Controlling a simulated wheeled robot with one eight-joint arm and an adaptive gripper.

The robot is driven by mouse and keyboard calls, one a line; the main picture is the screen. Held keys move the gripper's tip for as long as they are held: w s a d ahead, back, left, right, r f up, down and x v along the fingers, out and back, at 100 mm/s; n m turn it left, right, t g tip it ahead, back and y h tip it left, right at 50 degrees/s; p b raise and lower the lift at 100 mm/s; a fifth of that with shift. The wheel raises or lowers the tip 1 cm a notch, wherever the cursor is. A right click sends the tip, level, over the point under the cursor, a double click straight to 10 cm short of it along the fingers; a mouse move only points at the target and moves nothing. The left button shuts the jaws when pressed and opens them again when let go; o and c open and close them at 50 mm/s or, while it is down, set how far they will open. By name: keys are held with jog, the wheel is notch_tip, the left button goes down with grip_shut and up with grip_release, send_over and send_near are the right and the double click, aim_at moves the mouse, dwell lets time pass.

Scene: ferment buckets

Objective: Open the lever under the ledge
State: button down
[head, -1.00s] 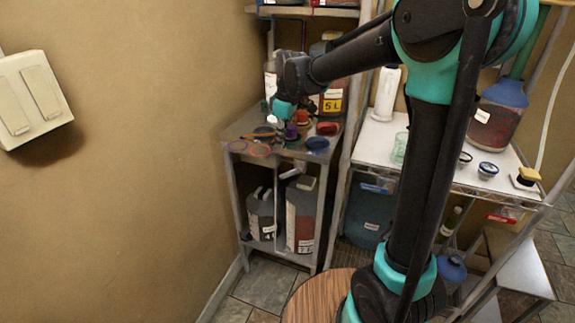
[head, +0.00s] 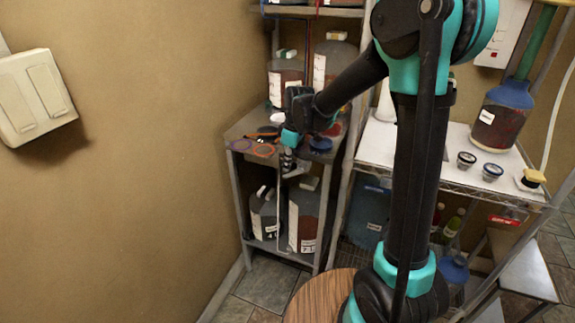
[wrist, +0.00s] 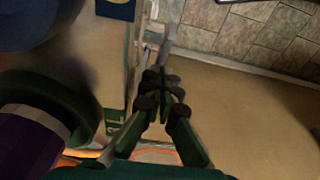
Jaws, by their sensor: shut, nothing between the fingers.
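The lever (head: 298,170) is a small grey handle under the front edge of the ledge, the top of the low metal stand (head: 241,148). A thin vertical rod hangs below it. My gripper (head: 287,160) is shut and empty, pointing down just in front of the ledge's edge, close to the lever. In the wrist view my gripper (wrist: 165,80) has its fingertips together. A light grey bar, probably the lever (wrist: 168,42), shows just beyond them. I cannot tell whether they touch. My wrist hides part of the ledge top.
Coloured rings (head: 264,150) and a blue lid (head: 320,144) lie on the ledge. Jugs (head: 304,218) stand on the shelf below it. A tan wall (head: 150,150) bounds the left. A white-topped rack (head: 460,143) stands at the right.

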jog(key=shift+f, duration=0.1)
jog(key=shift+a+f, duration=0.1)
jog(key=shift+f, duration=0.1)
jog(key=shift+r, duration=0.15)
